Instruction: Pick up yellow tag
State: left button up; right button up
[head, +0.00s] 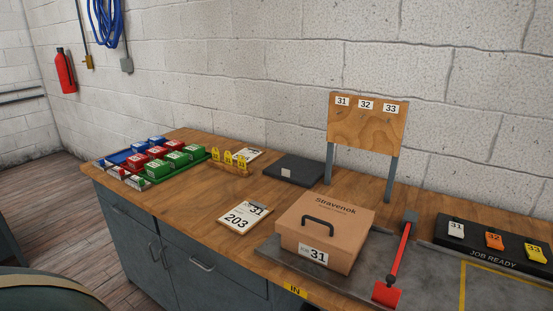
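Several small yellow tags (228,158) stand upright in a row on a wooden holder (231,169), towards the back left of the workbench. Their markings are too small to read. Another yellow tag marked 33 (535,253) lies on the black JOB READY board (484,256) at the right, beside an orange tag marked 32 (494,241) and a white tag marked 31 (456,230). Neither of my grippers is in view.
A cardboard box marked 31 (322,228) sits on a grey mat, with a red-handled tool (399,252) right of it. Coloured boxes (156,153) fill trays at left. A 203 card (238,217), black pad (294,169) and pegboard stand (366,124) are nearby.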

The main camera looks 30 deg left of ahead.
aim_at(228, 158)
jog(key=j+z, duration=0.3)
jog(key=k+j+z, duration=0.25)
jog(key=j+z, duration=0.3)
jog(key=k+j+z, duration=0.4)
jog(key=k+j, duration=0.3)
jog(key=j, duration=0.15)
